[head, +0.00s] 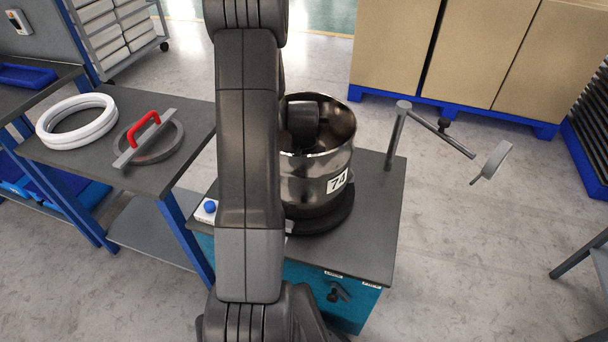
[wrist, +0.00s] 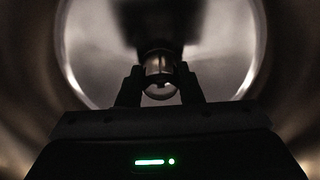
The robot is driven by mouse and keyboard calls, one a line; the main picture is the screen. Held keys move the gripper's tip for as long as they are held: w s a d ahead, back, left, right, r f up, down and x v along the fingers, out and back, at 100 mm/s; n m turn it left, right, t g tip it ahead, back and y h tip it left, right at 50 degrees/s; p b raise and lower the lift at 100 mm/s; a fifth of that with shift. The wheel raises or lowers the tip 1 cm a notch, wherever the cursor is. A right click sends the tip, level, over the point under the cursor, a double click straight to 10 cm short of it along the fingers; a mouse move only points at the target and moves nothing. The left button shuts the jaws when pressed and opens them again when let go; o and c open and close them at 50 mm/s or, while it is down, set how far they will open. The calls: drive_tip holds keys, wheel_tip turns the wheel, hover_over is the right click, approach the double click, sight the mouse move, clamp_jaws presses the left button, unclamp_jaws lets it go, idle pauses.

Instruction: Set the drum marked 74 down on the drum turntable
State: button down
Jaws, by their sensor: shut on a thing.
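The drum marked 74 (head: 338,160) is an open, dark shiny metal drum with a white label. It stands upright over the drum turntable (head: 343,218), a black disc on the dark-topped cabinet. I see no clear gap between them, but cannot tell if the drum's weight rests on it. My gripper reaches down into the drum; its fingertips are hidden in the head view. In the wrist view my gripper (wrist: 159,88) is shut on a small rounded part inside the drum, with the drum's inner wall (wrist: 255,50) around it.
The cabinet (head: 375,240) carries a post with a jointed arm (head: 440,130) at right and a blue button (head: 210,207) at left. A left bench holds white rings (head: 77,120) and a lid with a red handle (head: 145,130). Tan boxes (head: 480,50) stand behind.

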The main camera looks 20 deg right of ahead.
drive_tip(key=shift+r, duration=0.1)
drive_tip(key=c, duration=1)
unclamp_jaws()
drive_tip(key=shift+o, duration=0.4)
wheel_tip(320, 180, up, 21)
drive_tip(key=p, duration=0.7)
drive_tip(key=shift+f, duration=0.3)
